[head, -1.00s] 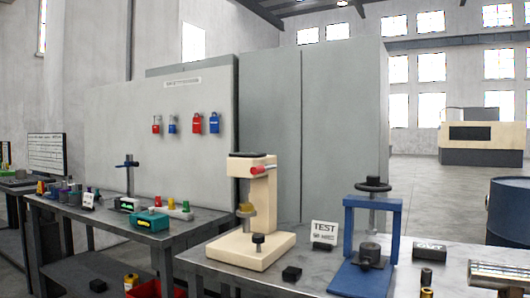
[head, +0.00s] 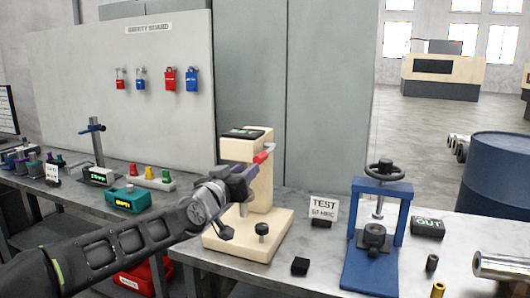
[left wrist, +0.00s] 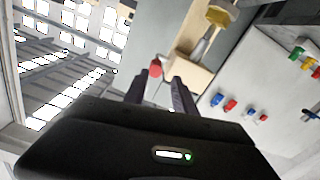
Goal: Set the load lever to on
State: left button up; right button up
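The load lever (head: 263,154) is a short arm with a red grip on the upper right side of a cream bench tester (head: 260,185). In the head view it points to the right and slightly upward. My left gripper (head: 246,176) is in front of the tester's column, just below and left of the lever. In the left wrist view the two dark fingers (left wrist: 159,85) are spread, and the lever's red end (left wrist: 155,68) shows between and just beyond their tips. I cannot tell whether they touch it. My right gripper is not in view.
A blue press (head: 376,230) stands right of the tester, with a TEST card (head: 323,208) between them. A small black block (head: 300,265) lies on the bench front. The left bench holds a teal box (head: 128,199) and other small items. A blue barrel (head: 497,175) stands at right.

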aim_at(263, 156)
pick_arm(q)
jog(key=p+x, duration=0.1)
jog(key=x, duration=0.2)
jog(key=p+x, duration=0.2)
jog(key=x, duration=0.2)
jog(key=p+x, duration=0.1)
jog(key=x, duration=0.2)
jog(key=shift+w+d+r+p, duration=0.25)
jog(key=shift+w+d+p, duration=0.1)
jog(key=shift+d, duration=0.1)
jog(key=shift+w+d+f, duration=0.1)
jog(key=shift+w, duration=0.25)
grip_shut()
dwell(1.0)
